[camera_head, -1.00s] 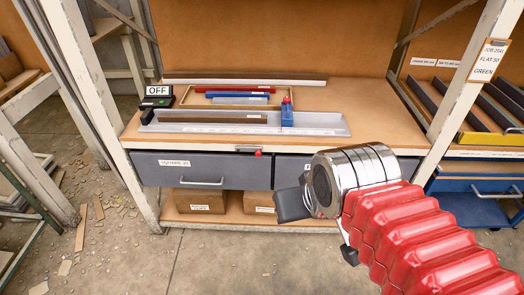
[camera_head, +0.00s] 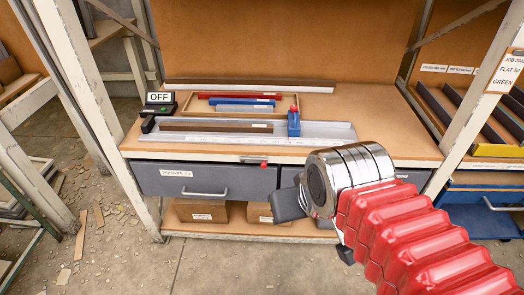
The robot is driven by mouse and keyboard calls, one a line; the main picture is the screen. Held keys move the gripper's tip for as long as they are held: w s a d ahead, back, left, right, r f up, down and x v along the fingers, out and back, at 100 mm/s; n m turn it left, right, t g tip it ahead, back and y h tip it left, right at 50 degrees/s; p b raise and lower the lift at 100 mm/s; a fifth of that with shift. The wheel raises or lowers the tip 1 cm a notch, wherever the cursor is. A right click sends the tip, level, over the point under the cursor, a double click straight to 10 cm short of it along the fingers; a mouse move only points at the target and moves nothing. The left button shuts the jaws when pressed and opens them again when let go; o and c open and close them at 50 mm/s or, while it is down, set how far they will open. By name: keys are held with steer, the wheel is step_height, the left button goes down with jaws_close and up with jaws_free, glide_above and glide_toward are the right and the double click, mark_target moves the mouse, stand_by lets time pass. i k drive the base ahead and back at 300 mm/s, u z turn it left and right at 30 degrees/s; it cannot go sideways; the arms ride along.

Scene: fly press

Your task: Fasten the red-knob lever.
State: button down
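The lever with the red knob (camera_head: 264,165) sits at the front edge of the workbench, above the gap between the two grey drawers. Its small metal plate (camera_head: 254,158) lies on the bench edge, and the knob hangs just below it. It is too small to tell whether the lever is fastened. My gripper (camera_head: 288,205) is at the end of my red-sleeved arm, in front of the right drawer, right of and below the knob in the picture. Only a dark finger shows; the rest is hidden behind the metal wrist, so its opening cannot be told.
On the bench stand a grey channel (camera_head: 330,131) with a brown bar (camera_head: 205,126), a blue block (camera_head: 294,123), a wooden tray (camera_head: 190,103) with coloured bars, and a box reading OFF (camera_head: 159,98). White posts flank the bench. A left drawer (camera_head: 195,180) is shut.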

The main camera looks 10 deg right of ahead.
mark_target(264, 162)
steer(key=u, duration=0.4)
steer(key=i, duration=1.15)
steer(key=u, duration=0.2)
